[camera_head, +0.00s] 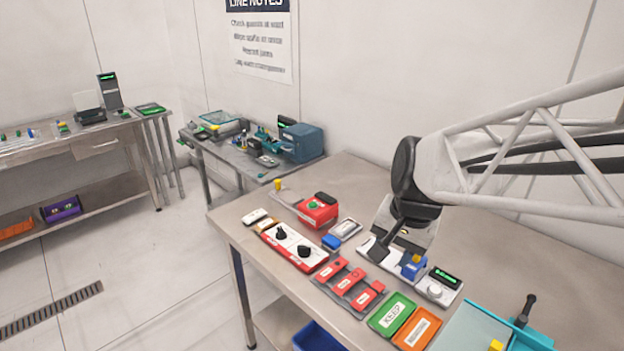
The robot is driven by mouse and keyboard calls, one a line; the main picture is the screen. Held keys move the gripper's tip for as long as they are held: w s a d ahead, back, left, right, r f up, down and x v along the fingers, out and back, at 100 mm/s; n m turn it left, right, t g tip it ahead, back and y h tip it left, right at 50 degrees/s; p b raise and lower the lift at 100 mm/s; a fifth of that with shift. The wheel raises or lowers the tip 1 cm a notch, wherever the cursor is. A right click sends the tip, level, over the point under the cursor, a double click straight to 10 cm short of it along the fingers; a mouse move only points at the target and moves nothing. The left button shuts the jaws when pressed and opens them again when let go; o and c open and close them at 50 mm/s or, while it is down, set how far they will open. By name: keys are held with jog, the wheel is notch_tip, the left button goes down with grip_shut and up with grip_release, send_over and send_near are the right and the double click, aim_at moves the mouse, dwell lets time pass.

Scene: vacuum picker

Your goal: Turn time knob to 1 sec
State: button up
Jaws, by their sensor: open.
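A red and white panel (270,239) lies near the left front edge of the steel table. It carries two black knobs, a left one (281,233) and a right one (304,251). The panel's lettering is too small to read, so I cannot tell which is the time knob or where each points. A small unit with a green-lit display (446,277) has a pale round knob (435,291). My gripper (377,252) points down over a white device (372,245), right of the red panel and apart from both black knobs. It is open; its fingertips are small and dark here.
Red labelled pieces (348,281), a green tray (391,314) and an orange tray (417,329) lie in front. Bare table (350,176) shows at the back.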

jog(key=w+a+f+m+g+y, duration=0.1)
jog(key=w+a+f+m, duration=0.2)
jog(key=w, duration=0.4)
jog(key=w+a+f+m+y, duration=0.1)
jog(key=w+a+f+m, duration=0.2)
jog(key=w, duration=0.4)
jog(key=m+y, duration=0.1)
jog(key=m, duration=0.5)
send_near(305, 246)
jog(key=f, duration=0.1)
jog(key=shift+w+a+f+g, duration=0.1)
jog(key=shift+w+a+g, duration=0.2)
jog(key=shift+g, duration=0.1)
jog(key=shift+f, duration=0.15)
jog(key=shift+x, duration=3.75)
jog(key=shift+c, duration=0.3)
grip_shut()
